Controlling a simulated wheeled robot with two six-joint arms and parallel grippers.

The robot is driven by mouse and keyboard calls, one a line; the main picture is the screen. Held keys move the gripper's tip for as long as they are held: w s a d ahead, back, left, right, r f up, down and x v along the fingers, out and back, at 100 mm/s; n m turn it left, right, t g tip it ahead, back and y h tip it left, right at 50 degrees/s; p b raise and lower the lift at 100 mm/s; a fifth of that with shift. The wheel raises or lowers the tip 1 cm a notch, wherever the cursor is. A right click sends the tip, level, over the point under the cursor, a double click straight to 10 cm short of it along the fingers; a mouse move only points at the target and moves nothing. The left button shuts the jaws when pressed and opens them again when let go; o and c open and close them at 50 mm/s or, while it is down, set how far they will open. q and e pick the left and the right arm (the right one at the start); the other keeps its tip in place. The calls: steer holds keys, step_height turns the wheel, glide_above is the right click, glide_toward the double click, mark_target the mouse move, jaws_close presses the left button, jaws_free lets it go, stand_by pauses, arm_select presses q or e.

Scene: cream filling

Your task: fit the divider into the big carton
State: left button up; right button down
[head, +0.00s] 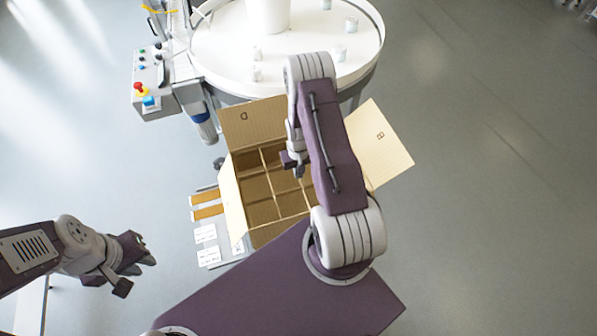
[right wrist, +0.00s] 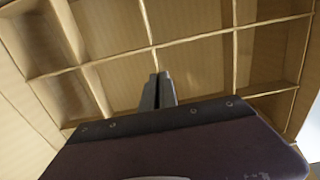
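The big carton (head: 233,206) stands open in the middle of the head view, flaps spread. The cardboard divider (head: 268,172) is inside its walls as a grid of cells. It also fills much of the right wrist view (right wrist: 195,37). I cannot tell whether it rests on the carton's floor. My right gripper (head: 297,170) is over the grid, partly hidden by my arm. In the right wrist view its fingers (right wrist: 158,90) are close together, with a divider wall running into the narrow gap between them. My left gripper (head: 137,274) is open and empty, left of the carton.
A round white table (head: 300,60) with several small jars stands behind the carton. A control box (head: 155,85) with buttons is at the upper left. Orange strips (head: 207,203) and white labels (head: 206,245) lie left of the carton. The floor on the right is clear.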

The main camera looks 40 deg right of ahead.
steer(key=shift+f+b, duration=1.25)
steer(key=shift+f, duration=0.6)
steer(key=c, duration=1.6)
jaws_free()
steer(key=shift+r, duration=0.1)
step_height(320, 180, up, 9)
steer(key=shift+f+b, duration=0.1)
steer(key=shift+b, duration=0.35)
steer(key=shift+w+a, duration=0.1)
